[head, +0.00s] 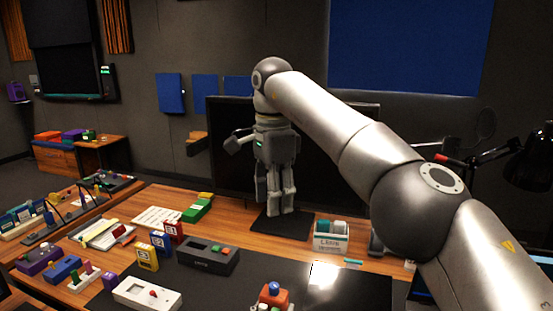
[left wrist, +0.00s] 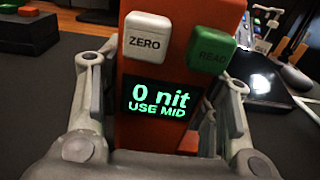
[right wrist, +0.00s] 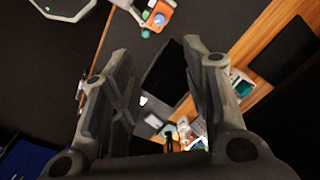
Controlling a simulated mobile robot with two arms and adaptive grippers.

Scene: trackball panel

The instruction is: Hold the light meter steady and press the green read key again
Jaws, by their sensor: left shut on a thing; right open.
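The orange light meter (left wrist: 150,60) fills the middle of the left wrist view. It has a white ZERO key (left wrist: 149,38), a green READ key (left wrist: 212,49) and a lit screen (left wrist: 158,103) reading "0 nit USE MID". My left gripper (left wrist: 160,125) is shut on the meter, one finger on each side. The right wrist view shows the right gripper (right wrist: 160,95) open and empty.
A bright patch (head: 323,275) shows on the dark surface right of the orange device. A labelled bin (head: 331,236) and a dark monitor (head: 225,125) stand behind. Several small coloured blocks lie left.

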